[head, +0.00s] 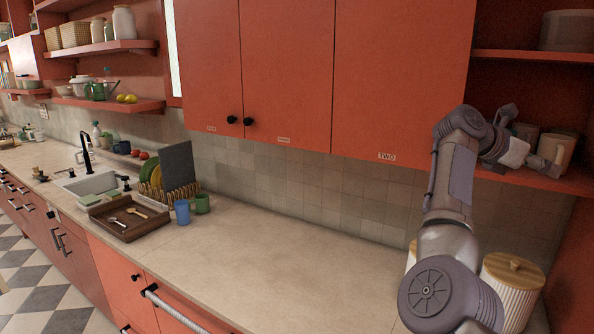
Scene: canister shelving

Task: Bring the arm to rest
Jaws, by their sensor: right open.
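My right arm rises in front of the right end of the counter and bends toward the open shelf under the upper right cabinet space. Its gripper (534,148) is open at the lower right shelf (545,180). A beige canister (557,149) stands on that shelf just beyond the fingers. The gripper appears empty; whether a finger touches the canister I cannot tell. Other darker containers (525,131) behind are partly hidden by the gripper. My left gripper is not in view.
A ribbed white canister with a wooden lid (514,268) stands on the counter (290,250) beside my arm; another is mostly hidden behind it. Red wall cabinets (285,70) hang left of the arm. The middle counter is clear; a brown tray (128,232) and blue cup (182,213) stand farther left.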

